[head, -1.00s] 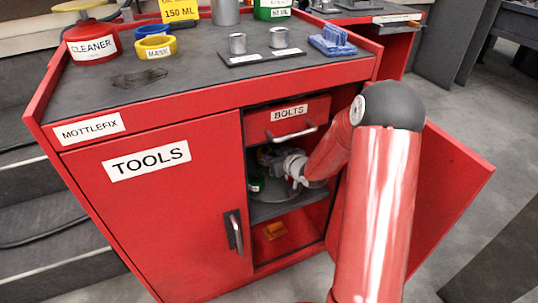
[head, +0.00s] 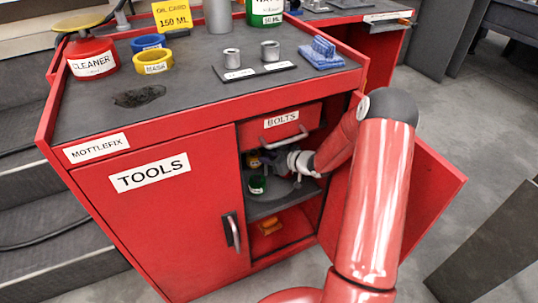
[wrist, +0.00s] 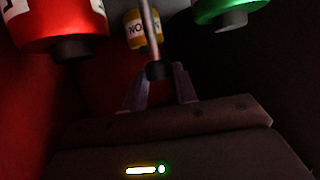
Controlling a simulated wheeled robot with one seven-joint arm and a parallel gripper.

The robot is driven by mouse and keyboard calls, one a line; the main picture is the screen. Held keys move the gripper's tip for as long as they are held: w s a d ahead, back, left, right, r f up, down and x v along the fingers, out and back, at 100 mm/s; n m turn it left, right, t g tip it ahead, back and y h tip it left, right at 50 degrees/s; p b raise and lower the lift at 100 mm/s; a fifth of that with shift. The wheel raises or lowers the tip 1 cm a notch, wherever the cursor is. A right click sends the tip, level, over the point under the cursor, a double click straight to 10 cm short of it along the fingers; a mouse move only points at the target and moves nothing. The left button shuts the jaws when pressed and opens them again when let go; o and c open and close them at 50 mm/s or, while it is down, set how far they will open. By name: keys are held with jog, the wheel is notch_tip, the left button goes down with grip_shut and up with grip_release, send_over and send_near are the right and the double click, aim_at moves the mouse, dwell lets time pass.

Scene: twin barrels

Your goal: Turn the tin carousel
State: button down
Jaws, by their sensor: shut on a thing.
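The tin carousel (head: 284,190) is a grey round tray on the upper shelf inside the open right side of the red cabinet. A green tin (head: 257,184) and a partly hidden yellow tin (head: 254,161) show on it. My gripper (head: 284,165) reaches in from the right, its fingertips hard to make out. The wrist view seems upside down. There my gripper (wrist: 158,80) has its fingers either side of the dark knob (wrist: 158,70) on a thin metal post, shut on it. Red (wrist: 60,25), yellow (wrist: 143,28) and green tins stand around the post.
A BOLTS drawer (head: 292,127) is shut just above the carousel. The TOOLS door (head: 160,220) is shut at left; the right door (head: 440,190) stands open beside my arm. An orange thing (head: 268,227) lies on the lower shelf. Cans and rolls stand on top.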

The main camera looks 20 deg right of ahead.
dwell(0.4)
jog(key=c, duration=1.1)
grip_release()
jog(key=shift+f+b, duration=0.1)
jog(key=shift+b, duration=0.4)
